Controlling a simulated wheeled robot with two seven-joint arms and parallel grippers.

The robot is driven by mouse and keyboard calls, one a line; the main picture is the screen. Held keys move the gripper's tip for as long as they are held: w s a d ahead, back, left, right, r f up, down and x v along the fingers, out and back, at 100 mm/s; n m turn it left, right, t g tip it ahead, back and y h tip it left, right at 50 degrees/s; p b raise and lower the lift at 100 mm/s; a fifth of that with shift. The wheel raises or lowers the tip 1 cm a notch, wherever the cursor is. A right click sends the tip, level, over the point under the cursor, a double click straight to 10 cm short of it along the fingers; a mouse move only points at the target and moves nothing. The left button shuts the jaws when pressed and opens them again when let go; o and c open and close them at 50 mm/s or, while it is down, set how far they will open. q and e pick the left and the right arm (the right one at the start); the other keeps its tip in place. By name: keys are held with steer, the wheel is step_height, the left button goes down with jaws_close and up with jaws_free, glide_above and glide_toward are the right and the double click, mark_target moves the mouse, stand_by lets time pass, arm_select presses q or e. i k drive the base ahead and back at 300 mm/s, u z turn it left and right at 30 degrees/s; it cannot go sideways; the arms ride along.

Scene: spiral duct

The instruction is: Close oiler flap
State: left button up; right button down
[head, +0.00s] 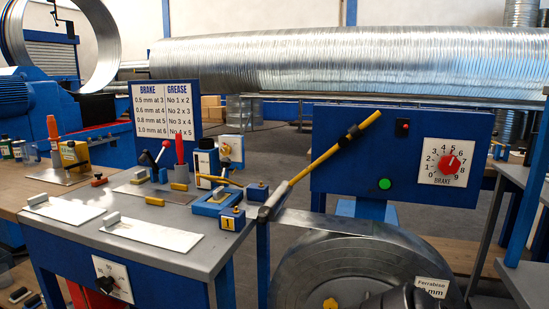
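I cannot tell for certain which part is the oiler flap. A low blue device (213,203) with a grey upright piece and a plate marked 1 (228,223) sits at the bench's right front corner. A yellow lever (218,180) lies just behind it, slightly tilted. A long yellow rod (325,155) slants up to the right from a grey flat end (272,201) next to the bench corner. Neither of my grippers is in view.
A blue panel (400,155) with a brake dial (448,162) stands behind. A spiral duct (350,65) crosses the back.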

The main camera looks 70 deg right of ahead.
mark_target(225, 162)
steer(key=z, duration=1.45)
steer(key=i, duration=0.2)
